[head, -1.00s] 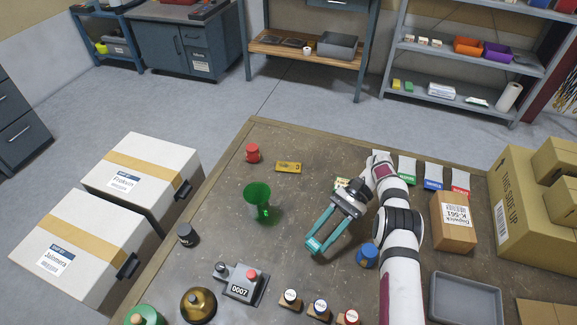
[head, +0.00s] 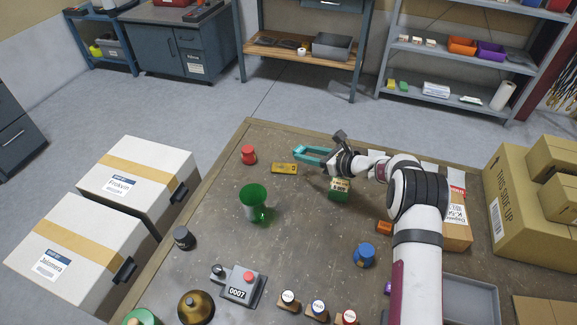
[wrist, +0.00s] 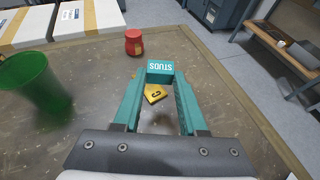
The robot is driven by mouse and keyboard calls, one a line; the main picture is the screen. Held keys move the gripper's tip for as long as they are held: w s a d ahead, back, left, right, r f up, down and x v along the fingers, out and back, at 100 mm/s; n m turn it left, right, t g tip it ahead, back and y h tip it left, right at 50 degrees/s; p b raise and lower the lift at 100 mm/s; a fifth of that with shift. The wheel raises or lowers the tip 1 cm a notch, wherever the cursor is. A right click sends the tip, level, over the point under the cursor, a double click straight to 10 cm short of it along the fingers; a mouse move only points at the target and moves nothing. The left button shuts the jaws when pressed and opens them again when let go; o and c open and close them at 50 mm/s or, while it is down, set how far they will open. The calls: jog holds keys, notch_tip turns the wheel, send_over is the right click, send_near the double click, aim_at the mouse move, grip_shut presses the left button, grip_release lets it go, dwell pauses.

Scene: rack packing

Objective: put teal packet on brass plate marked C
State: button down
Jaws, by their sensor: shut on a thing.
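The teal packet (wrist: 160,67), marked STUDS, is pinched between the tips of my gripper's teal fingers (wrist: 161,76). In the head view my gripper (head: 302,156) is at the far side of the table, just up and right of the brass plate (head: 284,168). The packet blends with the fingers there. The plate lies flat and bare. It also shows in the wrist view (wrist: 155,93), marked C, partly covered by the held packet. The packet appears above the table, apart from the plate.
A red pot (head: 249,154) stands left of the plate. A translucent green cup (head: 253,201) stands nearer, to the left. A green box (head: 340,189) sits below my wrist. A blue knob-like thing (head: 364,254) is nearer. The table around the plate is clear.

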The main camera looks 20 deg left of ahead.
send_over(290, 171)
notch_tip(290, 171, down, 3)
jog(key=shift+d+f, duration=0.1)
jog(key=shift+f, duration=0.05)
notch_tip(290, 171, down, 3)
jog(key=shift+f, duration=0.4)
jog(key=shift+f, duration=0.15)
jog(key=shift+c, duration=2.3)
grip_release()
